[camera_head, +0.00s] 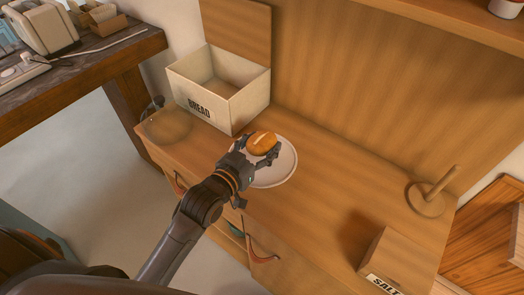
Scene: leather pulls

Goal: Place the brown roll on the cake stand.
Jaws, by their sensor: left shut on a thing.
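The brown roll (262,143) is an orange-brown oval with a pale streak on top. My left gripper (260,150) is shut on it, with dark fingers at its sides. The roll shows over the white round top of what looks like the cake stand (285,174), on the wooden counter. I cannot tell whether the roll touches the white top or is held above it. The gripper and wrist hide the left part of the white top. My right gripper is not in view.
An open cream bread box (236,107) stands behind, its wooden lid raised. A clear glass item (166,124) is at the counter's left end. A wooden holder with a peg (428,198) and a salt box (398,262) stand to the right. The counter between is clear.

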